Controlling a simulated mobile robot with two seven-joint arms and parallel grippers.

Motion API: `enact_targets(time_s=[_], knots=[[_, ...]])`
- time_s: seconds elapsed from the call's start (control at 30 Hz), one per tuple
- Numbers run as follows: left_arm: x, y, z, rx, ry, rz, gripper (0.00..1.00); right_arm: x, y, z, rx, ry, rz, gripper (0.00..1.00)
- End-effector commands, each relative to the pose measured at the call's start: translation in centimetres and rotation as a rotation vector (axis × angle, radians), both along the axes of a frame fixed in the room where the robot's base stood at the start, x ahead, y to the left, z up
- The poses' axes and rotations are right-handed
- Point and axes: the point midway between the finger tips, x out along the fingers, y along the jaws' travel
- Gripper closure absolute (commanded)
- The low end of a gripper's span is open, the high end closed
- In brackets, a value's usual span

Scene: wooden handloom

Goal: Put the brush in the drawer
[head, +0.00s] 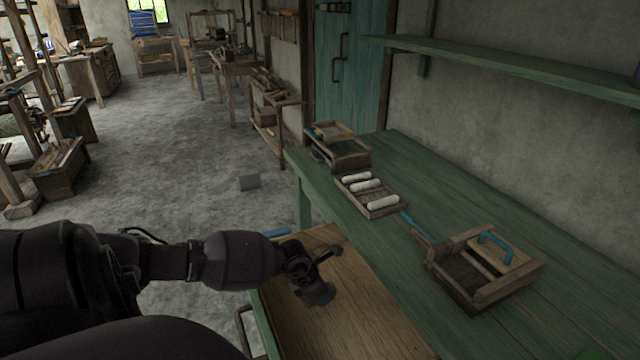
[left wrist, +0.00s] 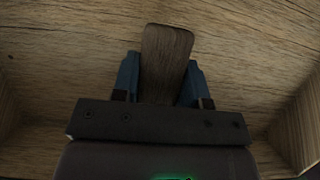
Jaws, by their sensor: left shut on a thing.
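My left gripper (head: 318,295) reaches over the light wooden drawer (head: 350,325), which stands open at the near side of the green table. In the left wrist view, the blue fingers of my left gripper (left wrist: 160,82) are shut on a brown wooden piece, which looks like part of the brush (left wrist: 167,50). The drawer's wooden floor (left wrist: 80,50) lies behind it, with side walls at both edges. The rest of the brush is hidden, and I cannot tell whether it touches the floor. My right gripper is not in view.
On the green table (head: 540,310) stand a wooden box with a blue-handled lid (head: 495,262), a blue-handled tool (head: 418,230) beside it, a tray with pale rolls (head: 375,206), and another wooden box (head: 340,152). A green shelf (head: 510,65) runs along the wall.

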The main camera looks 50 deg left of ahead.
Motion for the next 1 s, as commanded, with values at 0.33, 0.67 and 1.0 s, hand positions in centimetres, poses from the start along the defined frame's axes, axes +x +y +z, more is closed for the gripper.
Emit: enact_targets(time_s=[0.33, 0.67, 1.0], knots=[[-0.1, 0.0, -3.3, -0.001, 0.002, 0.001, 0.82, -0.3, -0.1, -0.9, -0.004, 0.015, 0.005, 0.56], [-0.1, 0.0, -3.5, 0.000, 0.003, 0.001, 0.52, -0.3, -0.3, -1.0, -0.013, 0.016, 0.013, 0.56], [-0.1, 0.0, -3.5, -0.001, 0.002, 0.001, 0.34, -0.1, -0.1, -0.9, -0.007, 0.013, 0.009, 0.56]])
